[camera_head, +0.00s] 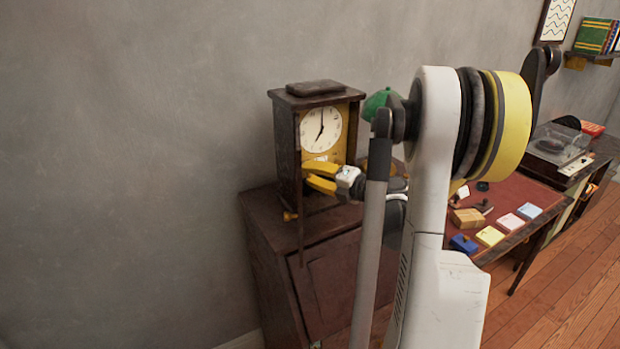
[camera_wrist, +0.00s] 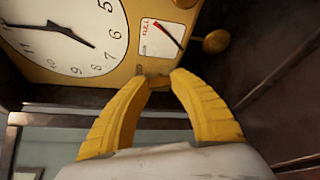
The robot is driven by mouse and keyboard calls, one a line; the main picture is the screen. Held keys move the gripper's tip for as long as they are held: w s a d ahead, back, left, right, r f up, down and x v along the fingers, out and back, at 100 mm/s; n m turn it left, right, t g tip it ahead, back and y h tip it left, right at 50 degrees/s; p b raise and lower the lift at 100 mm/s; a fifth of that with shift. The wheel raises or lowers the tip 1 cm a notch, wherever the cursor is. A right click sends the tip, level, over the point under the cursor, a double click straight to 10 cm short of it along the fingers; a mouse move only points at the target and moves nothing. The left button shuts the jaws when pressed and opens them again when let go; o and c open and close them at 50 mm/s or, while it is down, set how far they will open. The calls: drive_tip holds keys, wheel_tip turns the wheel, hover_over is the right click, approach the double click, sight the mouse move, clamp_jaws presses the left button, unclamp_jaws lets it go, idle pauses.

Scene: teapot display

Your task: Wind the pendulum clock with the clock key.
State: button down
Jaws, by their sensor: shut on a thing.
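The pendulum clock (camera_head: 323,130) stands upright on a dark cabinet, with a white dial and a yellow-gold front. In the wrist view its dial (camera_wrist: 70,38) fills the upper left, beside a small white gauge (camera_wrist: 160,38) with red "FULL" lettering and a needle. My gripper (camera_head: 307,173) is at the lower part of the clock front. In the wrist view its yellow fingers (camera_wrist: 160,80) close on a small brass piece, the clock key (camera_wrist: 158,84), right at the gold plate. The key is mostly hidden, and I cannot tell whether it sits in the winding hole.
A round brass knob or bob (camera_wrist: 215,41) is close to the right of my fingertips. The dark cabinet (camera_head: 330,285) is below the clock. To the right, a red-topped desk (camera_head: 508,190) holds several small coloured blocks, and a record player (camera_head: 560,145) stands beyond. The left wall is clear.

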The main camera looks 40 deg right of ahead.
drive_tip(key=m+t+b, duration=0.1)
drive_tip(key=m+b, duration=0.1)
drive_tip(key=m, duration=0.1)
drive_tip(key=m+t+b, duration=0.2)
drive_tip(key=m+b, duration=0.1)
drive_tip(key=m, duration=0.1)
drive_tip(key=m+t+b, duration=0.1)
drive_tip(key=m+b, duration=0.1)
drive_tip(key=m, duration=0.2)
drive_tip(key=shift+f+b, duration=0.25)
drive_tip(key=shift+b, duration=0.1)
drive_tip(key=shift+m+t, duration=0.3)
drive_tip(key=c, duration=1.1)
unclamp_jaws()
drive_tip(key=shift+o, duration=0.2)
drive_tip(key=shift+r, duration=0.1)
